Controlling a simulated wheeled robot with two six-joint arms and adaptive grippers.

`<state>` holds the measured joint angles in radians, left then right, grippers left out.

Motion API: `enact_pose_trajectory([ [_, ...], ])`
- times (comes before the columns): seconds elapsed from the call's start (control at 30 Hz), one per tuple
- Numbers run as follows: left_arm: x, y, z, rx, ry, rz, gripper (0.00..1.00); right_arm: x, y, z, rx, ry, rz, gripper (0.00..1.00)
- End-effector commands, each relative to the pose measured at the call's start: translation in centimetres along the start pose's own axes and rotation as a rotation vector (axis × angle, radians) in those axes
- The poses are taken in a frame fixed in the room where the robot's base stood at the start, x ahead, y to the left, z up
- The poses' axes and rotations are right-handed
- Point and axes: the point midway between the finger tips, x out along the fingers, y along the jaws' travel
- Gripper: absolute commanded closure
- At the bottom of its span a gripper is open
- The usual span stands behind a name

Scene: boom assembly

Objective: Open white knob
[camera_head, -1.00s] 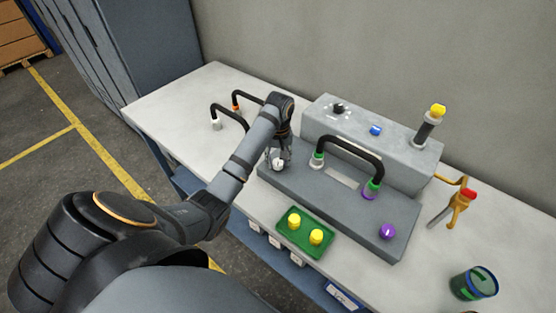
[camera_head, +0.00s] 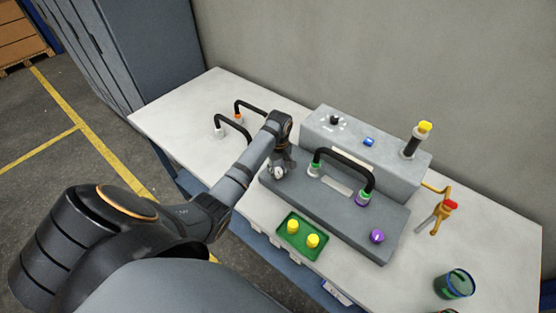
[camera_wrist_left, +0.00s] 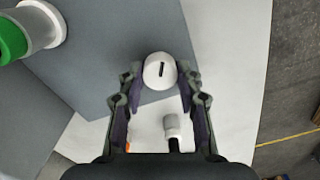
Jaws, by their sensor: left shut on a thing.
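The white knob (camera_head: 278,172) sits on the left end of the grey base block (camera_head: 330,213). In the left wrist view the knob (camera_wrist_left: 160,71) is round with a dark slot line and lies between my fingertips. My left gripper (camera_head: 281,168) reaches down over it from above. In the wrist view my left gripper (camera_wrist_left: 160,85) is shut on the knob, with a finger at each side. My right gripper is not in view.
A black handle (camera_head: 345,166) with green and purple ends bridges the block, beside a purple knob (camera_head: 377,236). A green tray (camera_head: 290,244) with yellow pieces lies in front. A grey box (camera_head: 385,165) stands behind.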

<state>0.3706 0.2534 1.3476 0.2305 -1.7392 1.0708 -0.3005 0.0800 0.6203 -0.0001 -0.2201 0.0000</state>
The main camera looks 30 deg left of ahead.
Motion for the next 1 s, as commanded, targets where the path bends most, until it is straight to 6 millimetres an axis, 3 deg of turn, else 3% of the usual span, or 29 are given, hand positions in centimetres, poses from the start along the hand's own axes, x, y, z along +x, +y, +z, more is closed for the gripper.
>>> enact_pose_trajectory([
  [0.03,-0.8,-0.1,0.1,-0.037,-0.004,-0.004,0.97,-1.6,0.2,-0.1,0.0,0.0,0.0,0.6],
  [0.1,-0.7,-0.1,0.1,-0.091,-0.004,-0.004,0.97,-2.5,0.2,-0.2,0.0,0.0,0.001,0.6],
  [0.4,-0.3,-0.1,0.1,-0.272,-0.007,-0.003,0.97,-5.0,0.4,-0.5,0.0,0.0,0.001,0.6],
  [1.0,0.1,0.0,0.0,-0.363,-0.006,0.0,0.97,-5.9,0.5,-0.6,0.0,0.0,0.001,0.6],
])
